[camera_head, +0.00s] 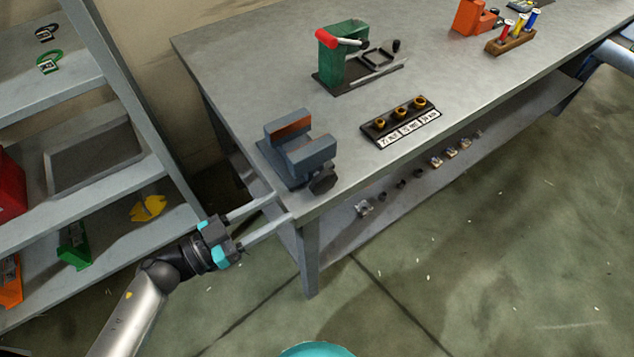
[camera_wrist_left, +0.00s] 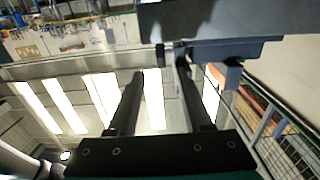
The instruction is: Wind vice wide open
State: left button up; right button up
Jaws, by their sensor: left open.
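The vice (camera_head: 313,157) is a blue-grey block bolted near the left front corner of the bench. Its two jaws stand apart with a gap between them, and a reddish-brown face shows on the far jaw. A dark knob (camera_head: 323,180) sits at its front right side. My left gripper (camera_head: 283,207) is open and empty, its two long fingers pointing right at the bench corner, left of and below the knob, apart from it in the picture. In the left wrist view its fingers (camera_wrist_left: 155,92) are spread under a dark overhanging shape that I cannot identify surely. My right gripper is out of view.
The grey bench (camera_head: 240,75) also holds a green press with a red handle (camera_head: 343,55), a labelled tray of brass pieces (camera_head: 401,122) and a wooden rack (camera_head: 510,41). Steel shelves (camera_head: 85,175) stand left of my left arm. Open floor (camera_head: 480,250) lies at the front right.

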aim_at(311, 189)
pick_arm(q)
jog(key=x, duration=1)
jog(key=shift+w+d+b, duration=0.1)
jog(key=shift+b, duration=0.3)
grip_shut()
